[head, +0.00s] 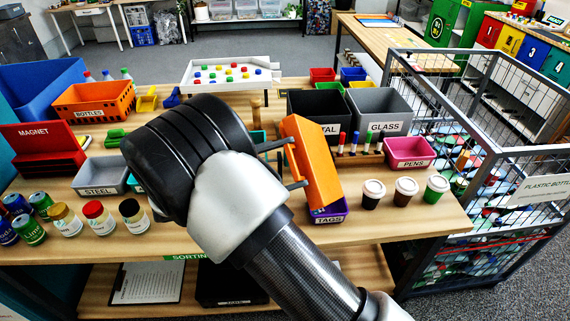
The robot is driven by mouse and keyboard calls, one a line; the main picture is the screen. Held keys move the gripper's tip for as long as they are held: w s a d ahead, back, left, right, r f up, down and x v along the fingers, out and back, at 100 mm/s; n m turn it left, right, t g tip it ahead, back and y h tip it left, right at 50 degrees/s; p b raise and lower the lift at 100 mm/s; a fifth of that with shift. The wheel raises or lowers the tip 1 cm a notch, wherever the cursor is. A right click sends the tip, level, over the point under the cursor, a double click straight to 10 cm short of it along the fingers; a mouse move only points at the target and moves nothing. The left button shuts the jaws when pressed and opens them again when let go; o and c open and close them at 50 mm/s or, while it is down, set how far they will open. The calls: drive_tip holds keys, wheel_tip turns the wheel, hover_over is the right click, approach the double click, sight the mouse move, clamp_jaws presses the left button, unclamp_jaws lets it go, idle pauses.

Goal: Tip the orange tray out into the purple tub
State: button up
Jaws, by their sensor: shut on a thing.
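The orange tray (316,163) is tilted steeply, its lower end down by the purple tub. My gripper (288,165) is shut on the tray's left side; its two dark fingers show between the black wrist and the tray. The purple tub (330,216), labelled TAGS, stands at the front of the wooden table, partly covered by the tray's lower end. I cannot tell whether the tray touches the tub. The insides of both are mostly hidden, so I cannot see what they hold.
Three cups (405,190) stand right of the tub. A pink PENS bin (409,152) and upright markers (355,143) are behind them. Jars and cans (97,216) are at left. A wire cage (500,150) borders the right.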

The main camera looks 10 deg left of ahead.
wheel_tip(320, 180, up, 9)
drive_tip(key=p, duration=0.6)
drive_tip(key=shift+p, duration=0.4)
drive_tip(key=shift+s, duration=0.1)
